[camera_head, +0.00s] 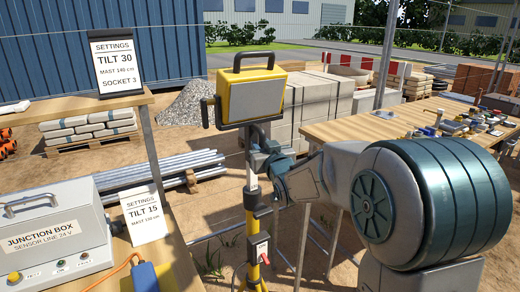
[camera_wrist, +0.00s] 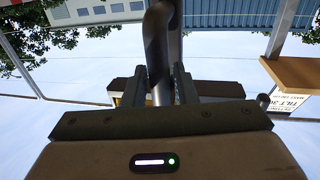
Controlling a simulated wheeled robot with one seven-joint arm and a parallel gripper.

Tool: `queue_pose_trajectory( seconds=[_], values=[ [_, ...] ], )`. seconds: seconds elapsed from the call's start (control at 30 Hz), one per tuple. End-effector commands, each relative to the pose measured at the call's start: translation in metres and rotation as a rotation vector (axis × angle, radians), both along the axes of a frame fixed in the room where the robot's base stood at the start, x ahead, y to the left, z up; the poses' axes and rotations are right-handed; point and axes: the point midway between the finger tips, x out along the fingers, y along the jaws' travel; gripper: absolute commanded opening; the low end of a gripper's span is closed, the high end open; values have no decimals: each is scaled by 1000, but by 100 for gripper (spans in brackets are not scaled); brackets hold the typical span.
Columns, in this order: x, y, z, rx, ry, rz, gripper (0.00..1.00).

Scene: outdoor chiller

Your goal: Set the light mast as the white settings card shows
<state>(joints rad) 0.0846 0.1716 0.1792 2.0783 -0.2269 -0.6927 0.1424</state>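The light mast (camera_head: 251,205) stands upright in the head view, with a grey upper tube and a yellow lower tube. It carries a yellow lamp (camera_head: 258,92) with a black handle and a pale front. A card (camera_head: 119,75) on the left post reads TILT 30, MAST 140 cm, SOCKET 3. A lower white card (camera_head: 144,213) reads TILT 15, MAST 120 cm. My gripper (camera_head: 262,160) is at the mast just below the lamp. In the wrist view, my gripper (camera_wrist: 162,88) has a finger on each side of a dark bar (camera_wrist: 158,50); whether they clamp it is unclear.
A junction box (camera_head: 50,240) sits on the left bench, with a blue connector and orange cable beside it. A wooden table (camera_head: 345,130) with small items is at right. Pipes (camera_head: 160,172) lie behind.

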Motion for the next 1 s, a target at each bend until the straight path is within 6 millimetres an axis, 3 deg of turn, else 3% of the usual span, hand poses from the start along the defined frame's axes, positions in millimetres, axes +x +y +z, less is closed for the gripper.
queue_pose_trajectory(
  seconds=[0.47,1.0],
  values=[
    [-9,-1,-3,-1,6,2,37],
    [-95,-22,-3,-3,2,0,37]
  ],
)
